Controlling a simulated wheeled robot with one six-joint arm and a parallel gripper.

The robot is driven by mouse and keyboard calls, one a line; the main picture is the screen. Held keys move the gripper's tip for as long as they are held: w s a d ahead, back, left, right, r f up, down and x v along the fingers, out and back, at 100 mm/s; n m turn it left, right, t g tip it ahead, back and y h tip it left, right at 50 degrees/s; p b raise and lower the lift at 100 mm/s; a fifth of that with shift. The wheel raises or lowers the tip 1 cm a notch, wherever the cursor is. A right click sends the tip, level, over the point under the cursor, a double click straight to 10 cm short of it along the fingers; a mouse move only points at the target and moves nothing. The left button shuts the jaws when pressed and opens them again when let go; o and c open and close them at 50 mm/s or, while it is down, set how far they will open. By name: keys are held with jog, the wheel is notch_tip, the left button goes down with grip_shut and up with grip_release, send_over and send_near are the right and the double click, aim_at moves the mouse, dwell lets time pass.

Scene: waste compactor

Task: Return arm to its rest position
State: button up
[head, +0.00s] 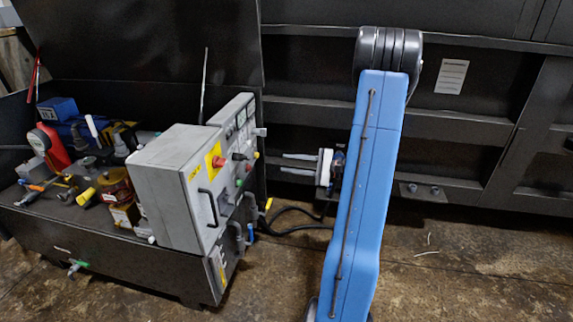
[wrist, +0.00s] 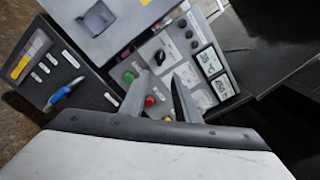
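My gripper (head: 283,163) shows in the head view beside my blue arm link, its two fingers pointing left toward the control panel (head: 238,125). The fingers are spread with nothing between them, and a gap separates them from the panel. In the wrist view my gripper (wrist: 160,80) also has its fingers apart, in front of the panel face (wrist: 183,53). That face carries a green button (wrist: 128,77), a red button (wrist: 149,101), a black knob (wrist: 159,57) and two displays (wrist: 208,62). My blue link hides part of the dark wall.
A grey box (head: 175,185) with a black handle stands left of my gripper. Valves and motors crowd the dark open bay (head: 120,262) at left. Black cables (head: 290,212) run below the gripper. Bare floor (head: 460,265) lies at right, before the dark ribbed wall (head: 460,135).

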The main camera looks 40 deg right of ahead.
dwell(0.5)
jog(key=s+a+r+n+g, duration=0.2)
jog(key=s+a+n+g, duration=0.1)
jog(key=a, duration=0.5)
jog(key=s+a+r+n+g, duration=0.1)
jog(key=s+a+n+g, duration=0.2)
jog(key=a, duration=0.5)
jog(key=s+a+r+n+g, duration=0.2)
jog(key=a+g, duration=0.2)
jog(key=a, duration=0.3)
jog(key=s+a+n+g+h, duration=0.3)
jog(key=s+a+n+h, duration=0.15)
jog(key=s+a, duration=0.4)
jog(key=s+d+r+n+t+h, duration=0.1)
jog(key=s+r+n+h, duration=0.1)
jog(key=s, duration=0.3)
jog(key=s+d+r+n+t+h, duration=0.1)
jog(key=s+n+t+h, duration=0.1)
jog(key=s+n+h, duration=0.2)
jog(key=shift+s+d+r+n+t, duration=0.3)
jog(key=shift+s+d+r+n, duration=0.1)
jog(key=shift+s, duration=0.1)
jog(key=shift+h, duration=0.25)
